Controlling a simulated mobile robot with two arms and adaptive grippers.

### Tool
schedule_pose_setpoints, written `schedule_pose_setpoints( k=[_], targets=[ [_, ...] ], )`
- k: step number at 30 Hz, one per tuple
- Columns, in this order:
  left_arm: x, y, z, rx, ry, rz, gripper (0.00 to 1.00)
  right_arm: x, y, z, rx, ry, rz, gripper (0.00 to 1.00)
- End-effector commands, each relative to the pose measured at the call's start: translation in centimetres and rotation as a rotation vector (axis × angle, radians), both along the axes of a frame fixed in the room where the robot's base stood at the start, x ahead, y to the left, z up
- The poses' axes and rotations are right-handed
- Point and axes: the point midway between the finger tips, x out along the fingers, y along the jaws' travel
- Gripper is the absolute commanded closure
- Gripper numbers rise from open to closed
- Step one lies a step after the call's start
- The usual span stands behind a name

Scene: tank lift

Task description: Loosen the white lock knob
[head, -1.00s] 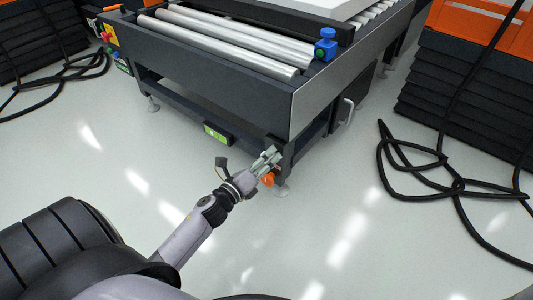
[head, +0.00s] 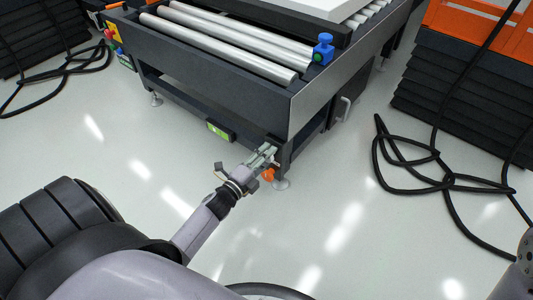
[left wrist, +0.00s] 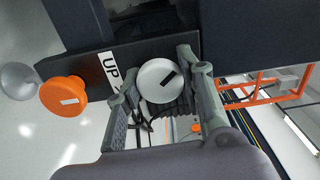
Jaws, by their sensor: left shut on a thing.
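The white lock knob (left wrist: 160,80) shows in the left wrist view as a round white cap with a black mark. It sits on a dark bracket beside a white "UP" label (left wrist: 110,70). My left gripper (head: 266,154) has one finger on each side of the knob and is shut on it, at the near corner leg of the roller table. The knob is hidden by the fingers in the head view. An orange knob (left wrist: 63,96) sits left of the white one in the left wrist view. It also shows below the gripper in the head view (head: 268,174). My right gripper is out of view.
The roller table (head: 215,80) stands above and behind the gripper, with a blue fitting (head: 323,48) on its corner. A green-lit box (head: 220,130) hangs low on its side. Black cable (head: 440,180) lies on the floor at right.

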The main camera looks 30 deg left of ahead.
Motion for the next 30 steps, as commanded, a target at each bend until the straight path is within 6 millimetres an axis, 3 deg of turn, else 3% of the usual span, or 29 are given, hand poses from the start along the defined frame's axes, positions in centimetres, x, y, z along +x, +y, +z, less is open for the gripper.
schedule_pose_setpoints(
  k=[18, 19, 28, 30],
  targets=[
    [0.01, 0.13, -0.07, -0.044, 0.005, 0.003, 0.93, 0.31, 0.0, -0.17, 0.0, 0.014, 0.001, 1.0],
    [0.01, 0.14, -0.07, -0.043, 0.005, 0.003, 0.65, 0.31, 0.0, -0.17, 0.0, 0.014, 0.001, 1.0],
    [0.01, 0.07, -0.04, -0.043, 0.004, 0.001, 0.44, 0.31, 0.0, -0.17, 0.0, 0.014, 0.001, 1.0],
    [0.0, 0.05, -0.03, -0.043, 0.004, 0.001, 0.44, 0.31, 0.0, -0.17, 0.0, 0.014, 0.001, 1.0]
  ],
)
